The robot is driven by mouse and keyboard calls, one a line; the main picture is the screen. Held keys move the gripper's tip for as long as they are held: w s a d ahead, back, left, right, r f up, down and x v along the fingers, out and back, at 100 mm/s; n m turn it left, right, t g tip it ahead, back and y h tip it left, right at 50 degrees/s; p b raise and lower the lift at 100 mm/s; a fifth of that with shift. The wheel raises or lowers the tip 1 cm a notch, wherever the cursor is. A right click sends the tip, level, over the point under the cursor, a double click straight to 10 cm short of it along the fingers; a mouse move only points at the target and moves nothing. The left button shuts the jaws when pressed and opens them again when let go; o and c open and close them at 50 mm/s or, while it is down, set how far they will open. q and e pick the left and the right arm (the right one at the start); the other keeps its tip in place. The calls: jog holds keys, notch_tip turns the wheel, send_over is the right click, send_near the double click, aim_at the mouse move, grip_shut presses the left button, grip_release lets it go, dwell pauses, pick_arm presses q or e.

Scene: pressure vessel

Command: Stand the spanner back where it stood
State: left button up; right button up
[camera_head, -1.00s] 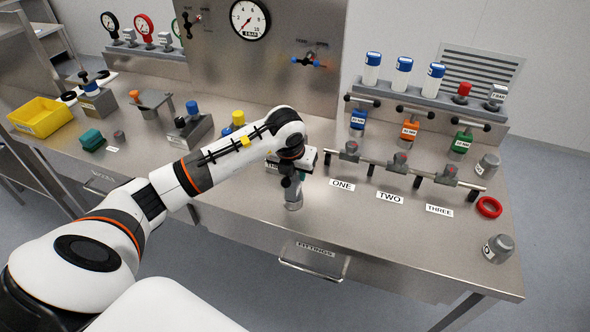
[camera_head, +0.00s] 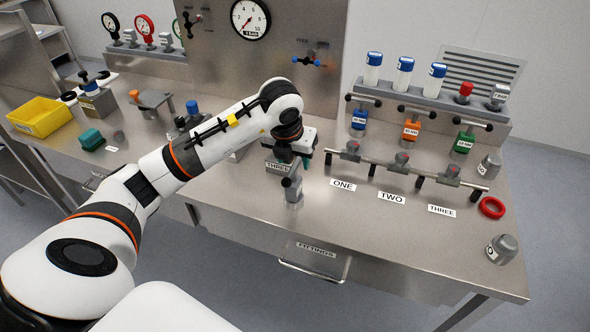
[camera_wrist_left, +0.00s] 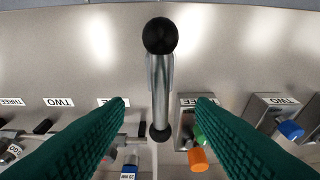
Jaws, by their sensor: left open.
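The spanner (camera_head: 294,193), a grey metal post with a crossbar and black ball ends, stands upright on the steel bench in front of the block labelled THREE (camera_head: 277,167). In the left wrist view the spanner (camera_wrist_left: 160,88) shows from above, with a large black ball near the camera and a smaller one farther off. My left gripper (camera_head: 304,160) is above and just behind it in the head view. In the wrist view the green fingers of the left gripper (camera_wrist_left: 160,103) are wide apart, with visible gaps on both sides of the bar. The spanner's foot is hard to make out.
A pipe rail (camera_head: 405,172) with valves labelled ONE, TWO and THREE runs to the right. A red ring (camera_head: 491,207) and a grey cylinder (camera_head: 501,249) lie near the right edge. A yellow bin (camera_head: 40,116) is far left. The bench in front of the labels is clear.

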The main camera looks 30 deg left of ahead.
pick_arm(q)
jog(key=shift+b+v, duration=0.35)
jog(key=shift+v, duration=2.45)
